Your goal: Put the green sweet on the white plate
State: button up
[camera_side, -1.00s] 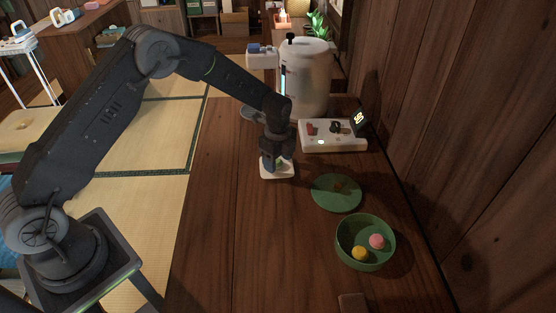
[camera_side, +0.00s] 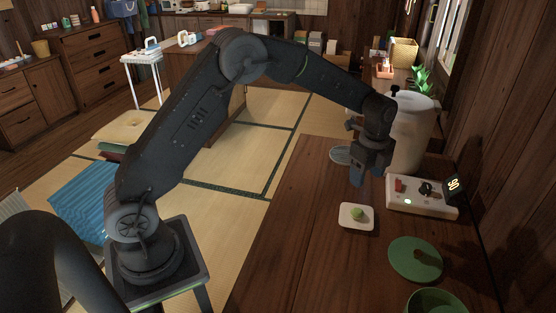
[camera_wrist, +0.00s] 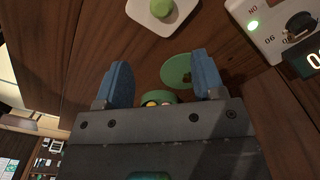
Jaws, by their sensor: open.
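The green sweet (camera_side: 357,213) rests on the small square white plate (camera_side: 345,222) on the wooden table. In the wrist view the green sweet (camera_wrist: 162,4) and the white plate (camera_wrist: 142,12) show at the top edge, partly cut off. My gripper (camera_side: 361,183) is above the table, behind the plate and apart from the sweet. In the wrist view my gripper (camera_wrist: 162,82) has its two blue fingers spread wide, with nothing held between them.
A white control box (camera_side: 422,198) with a lit display stands right of the plate, with a large pale cylinder (camera_side: 408,135) behind it. A round green lid (camera_side: 415,259) and a green bowl (camera_side: 436,300) lie nearer the front right. Bare table lies left of the bowl.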

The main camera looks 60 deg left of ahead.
jog(key=s+r+n+t, duration=0.3)
jog(key=s+r+n, duration=0.6)
jog(key=s+r, duration=0.6)
jog(key=s+n+t, duration=0.2)
jog(key=s+n, duration=0.6)
jog(key=s, duration=0.8)
jog(key=shift+a+n, duration=0.3)
jog(key=shift+a, duration=0.1)
